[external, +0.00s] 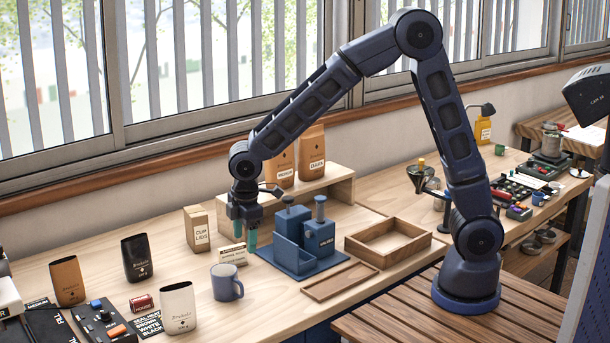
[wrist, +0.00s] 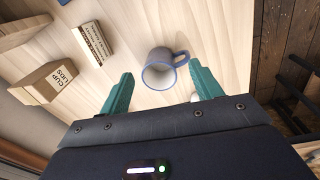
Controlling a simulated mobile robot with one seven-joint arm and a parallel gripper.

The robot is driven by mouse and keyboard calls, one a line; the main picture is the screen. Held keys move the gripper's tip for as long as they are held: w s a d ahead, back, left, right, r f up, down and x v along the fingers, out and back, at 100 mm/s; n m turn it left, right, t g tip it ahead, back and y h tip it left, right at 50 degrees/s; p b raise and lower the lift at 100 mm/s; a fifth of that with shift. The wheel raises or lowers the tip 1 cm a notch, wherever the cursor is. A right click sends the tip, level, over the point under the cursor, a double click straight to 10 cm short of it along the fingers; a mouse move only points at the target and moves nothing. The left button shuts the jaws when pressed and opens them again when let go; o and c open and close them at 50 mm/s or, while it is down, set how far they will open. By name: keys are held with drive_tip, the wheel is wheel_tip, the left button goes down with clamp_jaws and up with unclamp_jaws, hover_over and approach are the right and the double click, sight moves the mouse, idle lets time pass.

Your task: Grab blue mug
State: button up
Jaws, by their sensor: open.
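The blue mug (external: 227,283) stands upright on the light wooden worktop, a grey-blue cup with a blue rim and its handle to the right. In the wrist view the mug (wrist: 158,70) lies ahead of and between the two teal fingers, with its handle toward the right finger. My gripper (external: 244,245) is open and empty, above the worktop, behind and to the right of the mug. In the wrist view the gripper's fingers (wrist: 162,90) are spread wide, apart from the mug.
A small labelled card box (external: 233,254) stands just behind the mug, and a cup lids box (external: 197,229) further back. A blue tool stand (external: 300,262) is close to the right of my gripper. A cream pouch cup (external: 178,307) stands to the mug's left.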

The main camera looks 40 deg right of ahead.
drive_tip(key=n, duration=0.1)
hover_over(236, 280)
drive_tip(key=f, duration=0.3)
drive_tip(key=shift+s+d+f, duration=0.1)
drive_tip(key=shift+s+f, duration=0.1)
drive_tip(key=shift+f, duration=0.1)
drive_tip(key=shift+s+f, duration=0.1)
drive_tip(key=shift+f, duration=0.2)
wheel_tip(236, 280, down, 5)
drive_tip(key=shift+r, duration=0.1)
drive_tip(key=shift+w+d+f, duration=0.1)
drive_tip(key=shift+f, duration=1.3)
drive_tip(key=shift+w+d+f, duration=0.1)
drive_tip(key=shift+f, duration=1.25)
drive_tip(key=shift+c, duration=0.4)
drive_tip(key=c, duration=1.3)
drive_tip(key=shift+o, duration=0.2)
drive_tip(key=shift+r, duration=0.15)
